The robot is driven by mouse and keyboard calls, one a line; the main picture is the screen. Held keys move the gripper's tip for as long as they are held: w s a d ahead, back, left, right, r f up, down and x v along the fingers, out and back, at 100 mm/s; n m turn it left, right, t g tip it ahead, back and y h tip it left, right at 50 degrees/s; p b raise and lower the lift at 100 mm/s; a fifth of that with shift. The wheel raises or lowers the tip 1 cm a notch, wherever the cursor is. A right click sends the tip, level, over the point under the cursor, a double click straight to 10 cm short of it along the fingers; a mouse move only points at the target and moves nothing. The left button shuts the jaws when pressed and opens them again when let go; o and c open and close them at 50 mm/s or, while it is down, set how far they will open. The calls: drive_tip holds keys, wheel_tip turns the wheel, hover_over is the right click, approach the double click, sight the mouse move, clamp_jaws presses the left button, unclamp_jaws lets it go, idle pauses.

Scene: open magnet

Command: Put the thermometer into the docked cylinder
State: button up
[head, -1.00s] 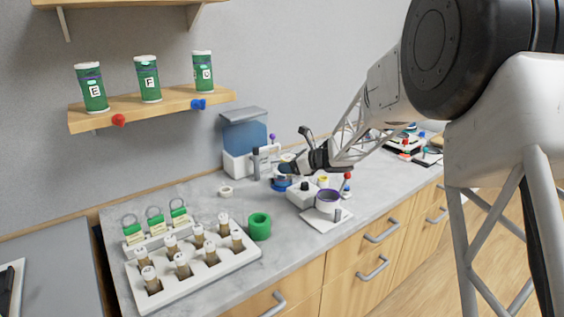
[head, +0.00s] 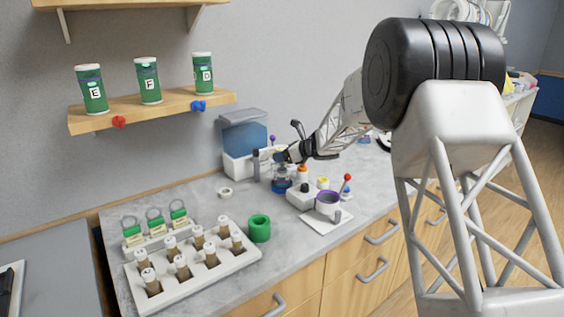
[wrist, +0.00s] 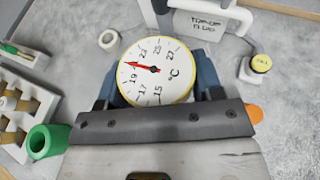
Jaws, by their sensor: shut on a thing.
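The thermometer (wrist: 156,72), a round white dial with a yellow rim, numbers and a red needle, sits between my gripper's blue fingers in the wrist view. My gripper (wrist: 158,84) is shut on it, with the dial facing the wrist camera. In the head view my gripper (head: 281,156) is above the counter, over a clear vessel on a blue base (head: 282,185), which looks like the docked cylinder. The thermometer's stem is hidden beneath the dial. I cannot tell whether the stem touches or enters the vessel.
A white device with a blue panel (head: 243,143) stands behind, by the wall. A white block (head: 300,196), a purple-rimmed cup (head: 327,201) and an orange item (head: 303,171) are close on the right.

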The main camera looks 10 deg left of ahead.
drive_tip(key=shift+w+a, duration=0.1)
drive_tip(key=shift+w, duration=0.2)
drive_tip(key=shift+w+a+f, duration=0.1)
drive_tip(key=shift+w+a, duration=0.05)
drive_tip(key=shift+w, duration=0.2)
drive_tip(key=shift+f, duration=1.7)
drive_tip(key=shift+f, duration=0.25)
drive_tip(key=o, duration=1)
drive_tip(key=shift+r, duration=0.1)
